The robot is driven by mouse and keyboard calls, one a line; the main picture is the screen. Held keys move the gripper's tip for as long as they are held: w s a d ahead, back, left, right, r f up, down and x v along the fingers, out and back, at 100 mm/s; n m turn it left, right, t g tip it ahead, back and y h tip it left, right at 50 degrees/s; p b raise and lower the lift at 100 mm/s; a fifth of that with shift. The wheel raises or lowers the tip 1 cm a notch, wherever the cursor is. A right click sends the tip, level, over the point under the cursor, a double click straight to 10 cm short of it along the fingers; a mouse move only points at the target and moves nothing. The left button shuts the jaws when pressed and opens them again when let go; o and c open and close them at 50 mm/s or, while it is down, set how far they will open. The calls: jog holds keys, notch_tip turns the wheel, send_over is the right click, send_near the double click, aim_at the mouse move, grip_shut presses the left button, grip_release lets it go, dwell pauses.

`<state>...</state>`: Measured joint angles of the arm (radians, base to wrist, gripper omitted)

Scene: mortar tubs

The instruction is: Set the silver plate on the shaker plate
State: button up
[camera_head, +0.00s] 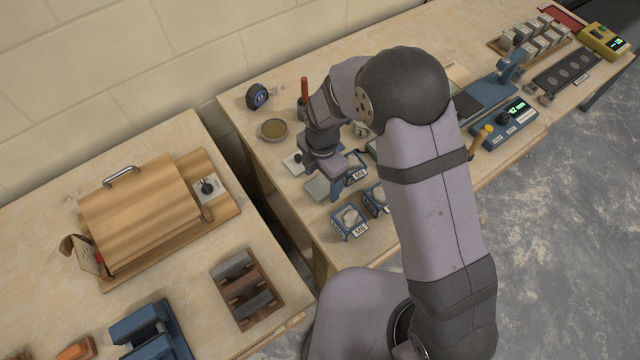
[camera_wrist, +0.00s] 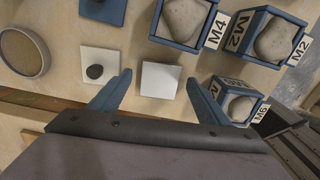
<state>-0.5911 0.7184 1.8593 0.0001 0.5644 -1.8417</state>
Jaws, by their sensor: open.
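A plain pale-silver square plate (camera_wrist: 160,80) lies on the bench, and in the head view it shows as a grey square (camera_head: 317,188) below my gripper (camera_head: 325,170). In the wrist view my gripper (camera_wrist: 157,82) is open, its two blue fingers to either side of this plate, with nothing held. A second pale plate with a black knob (camera_wrist: 97,71) lies to its left, outside the fingers. A flat dark-blue plate (camera_head: 485,92) on the right of the bench may be the shaker plate; I cannot be sure.
Blue tubs of mortar labelled M4 (camera_wrist: 184,22), M2 (camera_wrist: 270,38) and M6 (camera_wrist: 240,104) stand close right of the silver plate. A blue control box (camera_head: 503,123) stands near the front edge.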

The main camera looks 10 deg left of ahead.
aim_at(322, 186)
jog(key=shift+f, duration=0.55)
jog(key=shift+c, duration=0.3)
jog(key=c, duration=1.3)
jog(key=shift+r, duration=0.1)
notch_tip(322, 186, up, 10)
jog(key=b, duration=0.2)
jog(key=shift+b, duration=0.4)
